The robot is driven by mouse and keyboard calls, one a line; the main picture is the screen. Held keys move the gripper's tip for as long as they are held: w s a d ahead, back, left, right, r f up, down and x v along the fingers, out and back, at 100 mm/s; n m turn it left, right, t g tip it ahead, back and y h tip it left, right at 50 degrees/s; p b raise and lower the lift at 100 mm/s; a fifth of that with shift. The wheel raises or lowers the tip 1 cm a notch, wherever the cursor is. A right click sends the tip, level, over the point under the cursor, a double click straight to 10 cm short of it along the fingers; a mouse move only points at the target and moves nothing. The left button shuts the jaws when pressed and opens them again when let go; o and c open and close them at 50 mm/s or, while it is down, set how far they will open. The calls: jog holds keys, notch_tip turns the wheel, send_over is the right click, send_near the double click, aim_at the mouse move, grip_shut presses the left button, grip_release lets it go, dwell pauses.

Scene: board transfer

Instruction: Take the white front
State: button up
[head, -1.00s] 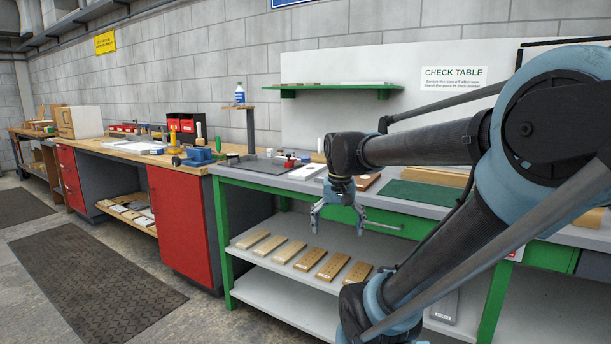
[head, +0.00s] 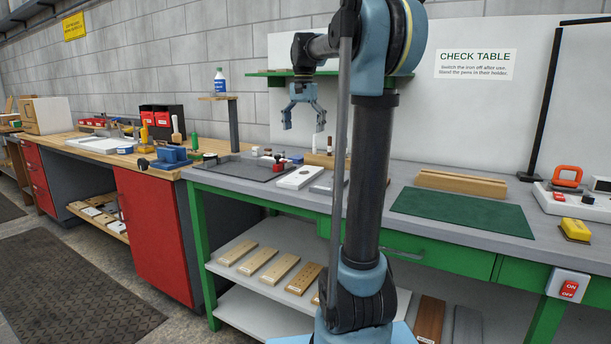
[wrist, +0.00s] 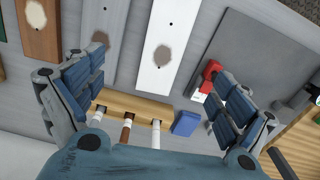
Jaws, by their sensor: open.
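The white front (head: 300,177) is a long white board lying flat on the grey tabletop, just right of the dark mat in the head view. In the wrist view the white front (wrist: 154,70) has small dark holes and a brownish patch. My gripper (head: 304,124) is open and empty, raised above the back of the check table. In the wrist view my gripper's fingers (wrist: 148,82) are spread wide, with the white front beyond and between them, apart from it.
A grey board (wrist: 97,65) and a brown board (wrist: 40,35) lie left of the white front. A wooden holder (wrist: 145,108) with upright pens stands close below my gripper. A blue block (wrist: 185,123), a red-topped item (wrist: 208,75) and a dark mat (wrist: 240,50) lie right.

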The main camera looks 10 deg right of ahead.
jog(key=w, duration=0.2)
send_over(302, 175)
jog(key=w, duration=0.1)
notch_tip(302, 175, down, 11)
jog(key=shift+w+f, duration=0.1)
jog(key=shift+f, duration=0.05)
jog(key=shift+s+f, duration=0.15)
jog(key=shift+f, duration=1.2)
jog(key=shift+s+f, duration=0.1)
jog(key=shift+f, duration=1.25)
jog(key=c, duration=1.3)
